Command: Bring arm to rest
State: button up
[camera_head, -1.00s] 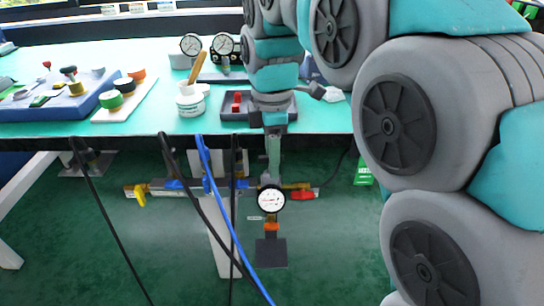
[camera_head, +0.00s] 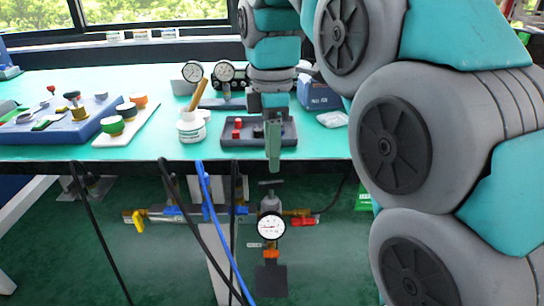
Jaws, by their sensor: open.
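My gripper (camera_head: 274,160) hangs pointing down at the front edge of the teal table, right of centre. Its fingers are seen nearly edge-on, with nothing visible held between them. Below it, apart from it, is a valve assembly with a round white gauge (camera_head: 271,226), a grey handle (camera_head: 270,183) on top, a yellow lever (camera_head: 138,221) at left and a red lever (camera_head: 304,222) at right. My arm links fill the right side of the view and hide part of the table.
The table (camera_head: 250,158) holds a blue panel (camera_head: 62,122) with knobs, a white bottle with brush (camera_head: 191,126), two gauges, a dark tray (camera_head: 246,133) with red parts and a blue case (camera_head: 318,94). Black cables and a blue cable (camera_head: 220,215) hang in front.

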jog(key=s+d+f+m+g, duration=0.1)
jog(key=s+d+f+m, duration=0.5)
jog(key=s+f+m, duration=0.3)
jog(key=s+d+f+m, duration=0.6)
jog(key=s+f+m, duration=0.4)
jog(key=s, duration=0.6)
notch_tip(320, 180, down, 2)
jog(key=shift+d+f+g, duration=0.25)
jog(key=shift+g, duration=0.15)
dwell(1.7)
